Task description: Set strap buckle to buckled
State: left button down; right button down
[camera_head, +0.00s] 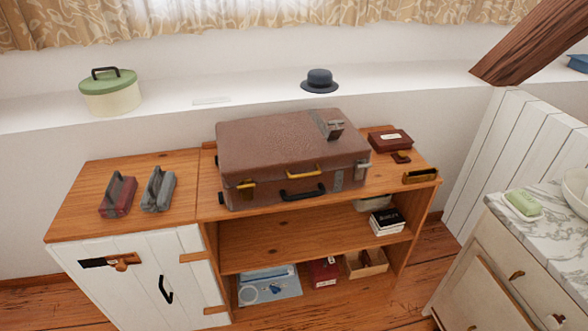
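A brown suitcase (270,142) lies on the wooden cabinet top with its lid down. I see no strap joining the two across the lid's front edge; the buckle's fine parts are too small to tell. A black handle (303,194) and yellow metal fittings (246,185) are on the front. Neither of my grippers is in view.
Two holders, one red (118,195) and one grey (158,189), stand left of the suitcase. A dark red box (390,140) lies to its right. A ledge behind carries a hat (319,81) and a green-lidded box (110,93). A marble-topped cabinet (540,232) stands at right.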

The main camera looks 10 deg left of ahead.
aim_at(334, 135)
jog(key=i+j, duration=0.75)
